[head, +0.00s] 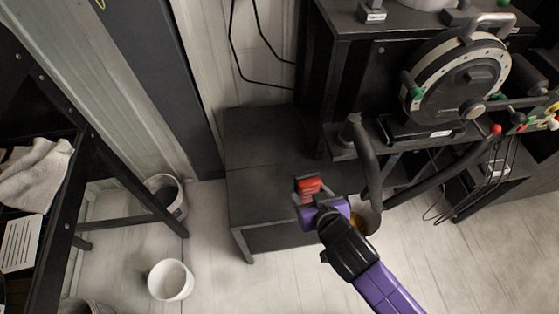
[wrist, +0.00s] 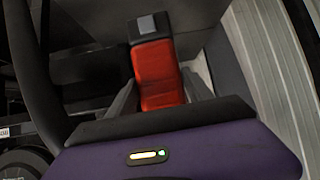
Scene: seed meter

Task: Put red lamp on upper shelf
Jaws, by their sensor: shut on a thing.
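My purple and black gripper (head: 307,188) is shut on the red lamp (head: 309,187), a small red block with a dark part. In the wrist view the red lamp (wrist: 157,72) is between my two grey fingers (wrist: 163,97), with its black end and grey square pointing away from me. In the head view the gripper and lamp are over the low dark shelf unit (head: 262,203) at the centre. Whether the lamp touches the shelf surface cannot be told. I cannot tell which surface is the upper shelf.
A dark cabinet with a round seed meter (head: 457,84) stands at right, and a thick curved black hose (head: 368,160) passes close beside my gripper. White buckets (head: 171,280) stand on the floor at left. A dark rack with a grey cloth (head: 36,174) is at far left.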

